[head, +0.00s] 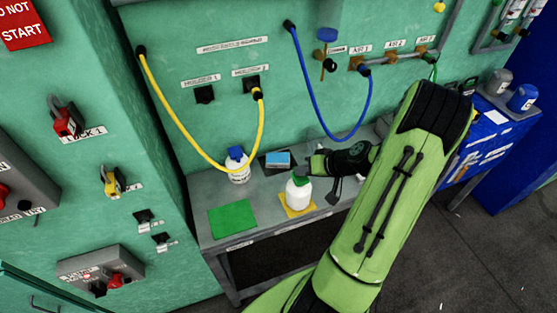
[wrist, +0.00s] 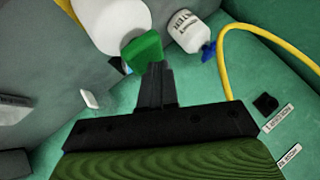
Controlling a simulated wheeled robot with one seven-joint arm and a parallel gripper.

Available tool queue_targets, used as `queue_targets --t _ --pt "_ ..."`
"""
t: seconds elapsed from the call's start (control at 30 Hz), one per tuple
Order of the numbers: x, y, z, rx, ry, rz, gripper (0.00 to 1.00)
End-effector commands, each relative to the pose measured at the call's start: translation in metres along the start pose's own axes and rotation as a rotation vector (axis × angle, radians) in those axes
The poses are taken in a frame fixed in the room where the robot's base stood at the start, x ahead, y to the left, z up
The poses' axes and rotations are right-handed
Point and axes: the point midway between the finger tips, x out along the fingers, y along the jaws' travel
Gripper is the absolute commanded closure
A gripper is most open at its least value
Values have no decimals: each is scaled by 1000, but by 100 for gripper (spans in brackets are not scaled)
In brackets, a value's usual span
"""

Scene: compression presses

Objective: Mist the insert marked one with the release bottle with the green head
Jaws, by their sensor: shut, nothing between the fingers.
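The release bottle with the green head (head: 298,193) is white and stands upright on a yellow mat (head: 291,211) on the grey bench. In the wrist view its green head (wrist: 143,52) is just beyond my fingertips. My gripper (head: 312,171) is shut and empty. Its fingers (wrist: 157,72) point at the green head and are very close to it; I cannot tell if they touch. A white bottle with a blue head (head: 237,166) stands behind and to the left; it also shows in the wrist view (wrist: 186,32). I cannot make out the insert marked one.
A green mat (head: 233,219) lies bare at the bench's left front. A blue block (head: 278,158) sits on a dark mat at the back. A yellow cable (head: 189,135) hangs down near the blue-headed bottle, and a blue hose (head: 342,138) hangs behind my arm.

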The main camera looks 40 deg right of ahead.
Motion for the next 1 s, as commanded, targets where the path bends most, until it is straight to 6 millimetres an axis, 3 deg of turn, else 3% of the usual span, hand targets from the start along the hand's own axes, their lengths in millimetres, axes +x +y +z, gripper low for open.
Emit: queue_targets --t 0.27,0.77,1.0 --pt "-3 -2 -2 1 0 0 100" --pt "-43 -31 -31 0 0 0 100" --pt "-42 -30 -30 1 -1 0 100"
